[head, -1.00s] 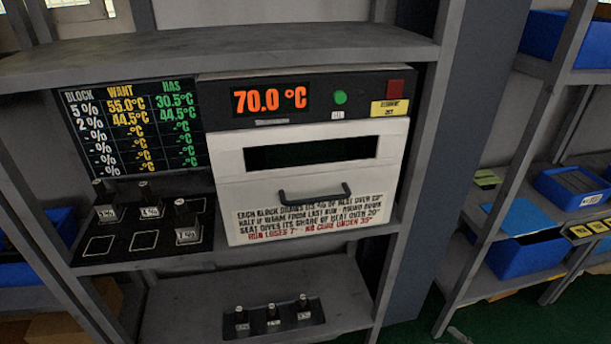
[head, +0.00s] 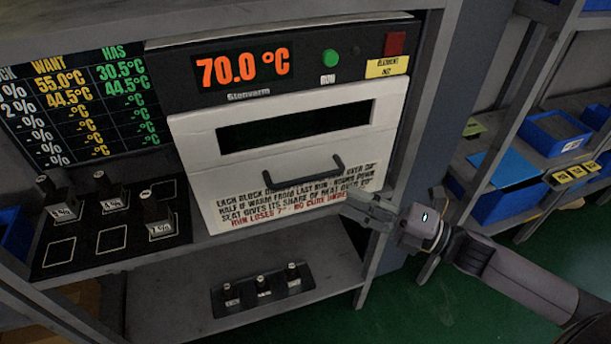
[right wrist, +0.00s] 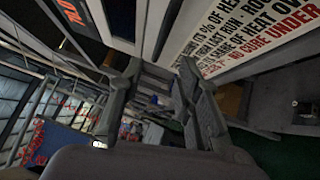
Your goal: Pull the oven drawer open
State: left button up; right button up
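The oven drawer (head: 200,150) has a white front with a dark window, and it looks closed under the black control panel. Its dark bar handle (head: 303,174) crosses the front below the window. My right gripper (head: 358,208) is in front of the lower right part of the drawer, right of and below the handle, apart from it. In the right wrist view my right gripper (right wrist: 160,72) has its two fingers apart with nothing between them. The drawer's printed front (right wrist: 235,40) shows at the upper right there; the handle cannot be made out. My left gripper is not in view.
The oven's panel (head: 300,62) reads 70.0 °C. Weight-like blocks stand on a black tray (head: 112,240) at left and a lower tray (head: 218,300). A shelf post (head: 408,150) stands right of the oven. Blue bins (head: 510,195) fill the right shelves.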

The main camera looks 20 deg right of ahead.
aim_at(306, 177)
jog(key=p+x, duration=0.2)
jog(key=x, duration=0.8)
jog(key=shift+r, duration=0.2)
jog(key=shift+w+a, duration=0.4)
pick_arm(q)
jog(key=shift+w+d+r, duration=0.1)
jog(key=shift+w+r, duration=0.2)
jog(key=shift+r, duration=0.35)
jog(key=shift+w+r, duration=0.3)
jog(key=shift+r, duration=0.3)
pick_arm(e)
jog(key=shift+c, duration=0.2)
grip_shut()
jog(key=shift+f, duration=0.1)
